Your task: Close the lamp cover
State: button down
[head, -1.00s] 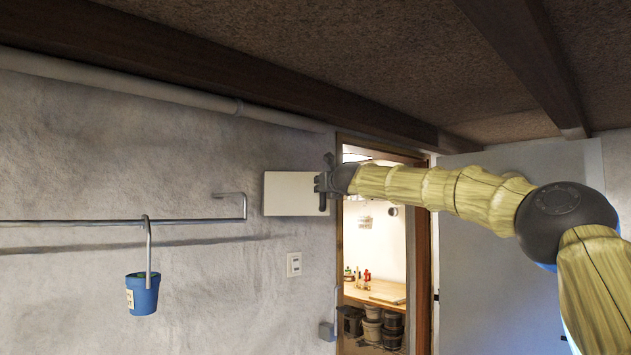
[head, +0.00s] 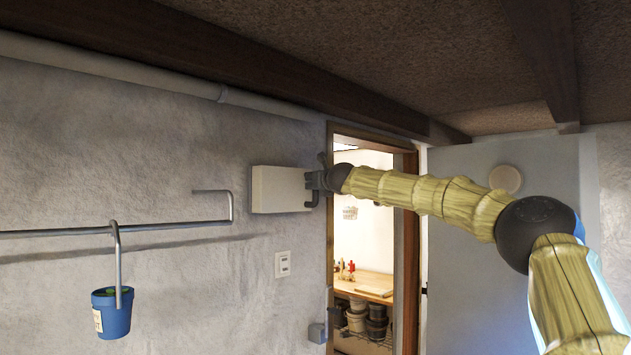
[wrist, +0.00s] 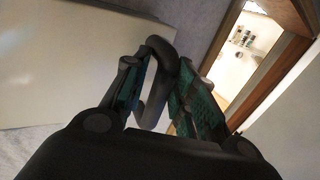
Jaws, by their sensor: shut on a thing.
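The lamp cover appears to be the off-white box-shaped panel (head: 280,189) on the grey wall, left of the doorway. Its broad face also fills the upper left of the wrist view (wrist: 65,65). My gripper (head: 316,186) is at the panel's right edge. In the wrist view, my gripper's fingers (wrist: 163,92) are around a dark curved handle (wrist: 160,65) beside the panel's edge and are shut on it. My fingers partly hide the handle, and its attachment to the panel is unclear. I cannot tell how far the cover stands open.
A wall rail (head: 120,229) runs left of the panel, with a blue bucket (head: 113,315) hanging from it. A switch plate (head: 283,264) sits below the panel. The wooden door frame (head: 405,250) is right of it. Ceiling beams (head: 300,85) run overhead.

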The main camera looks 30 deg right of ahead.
jog(key=shift+w+f, duration=0.1)
jog(key=shift+w, duration=0.2)
jog(key=shift+s, duration=0.2)
jog(key=c, duration=1.3)
grip_release()
jog(key=shift+s+d, duration=0.15)
jog(key=shift+d, duration=0.25)
jog(key=s, duration=0.4)
jog(key=s+a, duration=0.1)
jog(key=s, duration=0.6)
jog(key=shift+s+a, duration=0.15)
jog(key=shift+s, duration=0.15)
